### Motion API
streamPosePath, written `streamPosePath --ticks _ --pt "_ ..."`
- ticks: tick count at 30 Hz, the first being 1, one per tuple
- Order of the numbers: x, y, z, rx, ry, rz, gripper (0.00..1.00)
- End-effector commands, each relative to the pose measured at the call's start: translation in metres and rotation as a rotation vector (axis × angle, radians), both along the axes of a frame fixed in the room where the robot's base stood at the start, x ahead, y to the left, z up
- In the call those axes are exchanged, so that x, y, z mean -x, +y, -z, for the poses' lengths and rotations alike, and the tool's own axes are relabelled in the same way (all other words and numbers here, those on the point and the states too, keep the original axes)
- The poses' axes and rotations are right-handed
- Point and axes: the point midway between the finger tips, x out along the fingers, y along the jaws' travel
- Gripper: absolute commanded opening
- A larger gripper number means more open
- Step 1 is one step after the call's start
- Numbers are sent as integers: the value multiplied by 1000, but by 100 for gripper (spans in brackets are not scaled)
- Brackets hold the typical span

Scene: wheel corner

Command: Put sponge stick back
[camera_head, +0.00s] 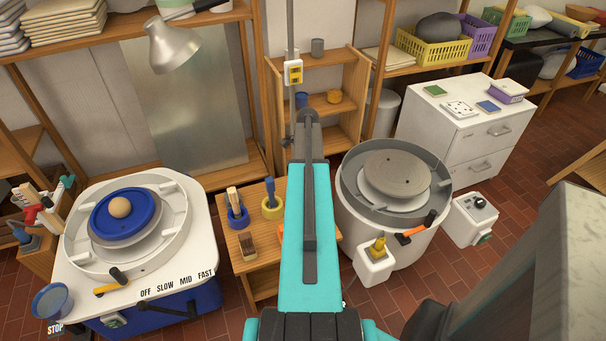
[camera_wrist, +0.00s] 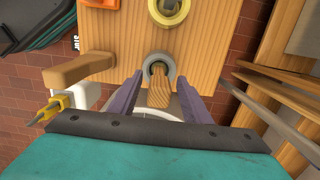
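In the wrist view, my gripper (camera_wrist: 160,80) has its two purple fingers apart, with a gap on each side of a light wooden stick (camera_wrist: 158,92). The stick points at a grey ring holder (camera_wrist: 171,60) on the small wooden table (camera_wrist: 200,40), and its far end appears to be inside the ring. Whether a sponge is on it is hidden. In the head view, my turquoise arm covers the gripper, the stick and this holder; the small table (camera_head: 262,282) shows to the left of the arm.
A yellow ring holder (camera_head: 272,211) with a blue stick and a blue holder (camera_head: 238,221) with wooden tools stand on the table. A wooden brush (camera_head: 247,246) lies near them. Pottery wheels stand at left (camera_head: 190,240) and right (camera_head: 385,225).

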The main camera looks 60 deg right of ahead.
Motion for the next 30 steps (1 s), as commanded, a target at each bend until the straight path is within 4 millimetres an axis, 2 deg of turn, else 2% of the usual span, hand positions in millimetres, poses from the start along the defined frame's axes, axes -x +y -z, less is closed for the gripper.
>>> streamPosePath --ticks 14,20,30 --pt "-1 0 -8 1 0 -1 43" --pt "0 -1 -25 2 -1 -1 43" --pt "1 -3 -69 3 -2 -1 43"
